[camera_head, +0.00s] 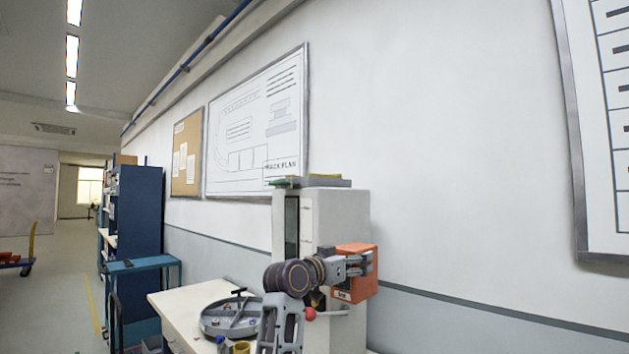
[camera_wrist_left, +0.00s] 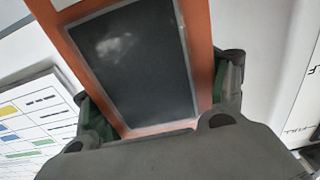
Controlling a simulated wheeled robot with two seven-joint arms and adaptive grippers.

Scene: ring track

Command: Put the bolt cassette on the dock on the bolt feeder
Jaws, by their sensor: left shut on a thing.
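The orange bolt cassette (camera_head: 357,288) is held beside the right front of the white bolt feeder cabinet (camera_head: 325,215). My left gripper (camera_head: 358,264) is shut on it. In the left wrist view the cassette (camera_wrist_left: 193,45) shows its orange frame and dark window, with a finger on each side. The dock (camera_head: 318,182) appears to be the grey flat part on top of the feeder; its surface is seen edge-on. My right gripper is not in view.
A white table (camera_head: 178,312) carries a round grey tray (camera_head: 232,318) and small items left of the feeder. A blue cart (camera_head: 143,266) and blue shelf (camera_head: 137,215) stand farther back. The wall behind holds a whiteboard (camera_head: 235,150).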

